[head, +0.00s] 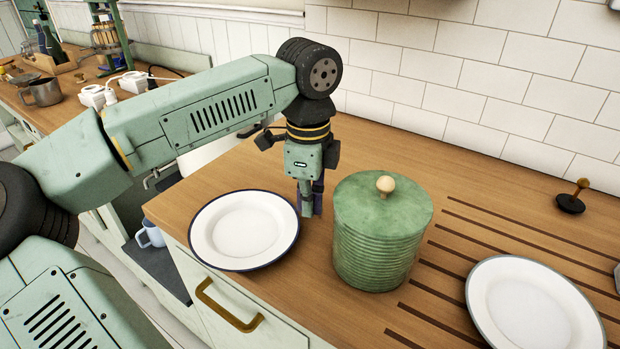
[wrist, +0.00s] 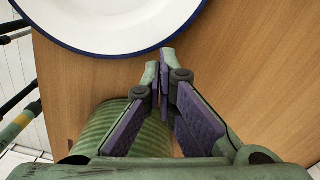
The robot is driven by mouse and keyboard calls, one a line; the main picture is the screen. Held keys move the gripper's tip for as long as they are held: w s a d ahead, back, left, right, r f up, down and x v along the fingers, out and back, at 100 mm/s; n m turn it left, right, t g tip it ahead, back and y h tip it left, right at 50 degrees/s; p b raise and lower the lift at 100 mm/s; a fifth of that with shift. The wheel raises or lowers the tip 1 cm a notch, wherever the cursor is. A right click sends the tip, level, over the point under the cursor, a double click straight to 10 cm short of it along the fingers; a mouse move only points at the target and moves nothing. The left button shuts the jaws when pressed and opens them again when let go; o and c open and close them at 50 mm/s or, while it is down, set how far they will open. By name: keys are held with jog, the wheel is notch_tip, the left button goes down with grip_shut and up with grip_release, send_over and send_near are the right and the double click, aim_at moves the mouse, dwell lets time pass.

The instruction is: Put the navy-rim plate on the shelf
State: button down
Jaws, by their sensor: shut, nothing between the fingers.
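The navy-rim plate (head: 243,230) is white with a dark blue edge. It lies flat on the wooden counter near the front edge, left of the green canister. Its rim also shows at the top of the wrist view (wrist: 110,38). My gripper (head: 311,212) points down between the plate's right side and the canister, close to the rim. In the wrist view its fingertips (wrist: 159,66) are together, with nothing between them, just off the plate's edge. Whether the fingertips touch the counter is hard to tell. No shelf is clearly visible.
A ribbed green canister (head: 380,235) with a wooden knob stands right beside my gripper. A grey-rim plate (head: 533,304) lies on the grooved counter at the right. A small dark object with a wooden knob (head: 571,199) sits near the tiled wall. A mug (head: 150,235) is below, left of the counter.

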aim_at(293, 216)
jog(key=shift+f, duration=1.35)
jog(key=shift+w+a+f+b, duration=0.1)
jog(key=shift+w+a+b, duration=0.1)
jog(key=shift+a+b, duration=0.3)
jog(key=shift+w+a+f+b, duration=0.1)
jog(key=shift+w+a+b, duration=0.1)
jog(key=shift+a, duration=0.45)
jog(key=shift+a+r, duration=0.1)
jog(key=shift+a, duration=0.25)
jog(key=shift+r, duration=0.1)
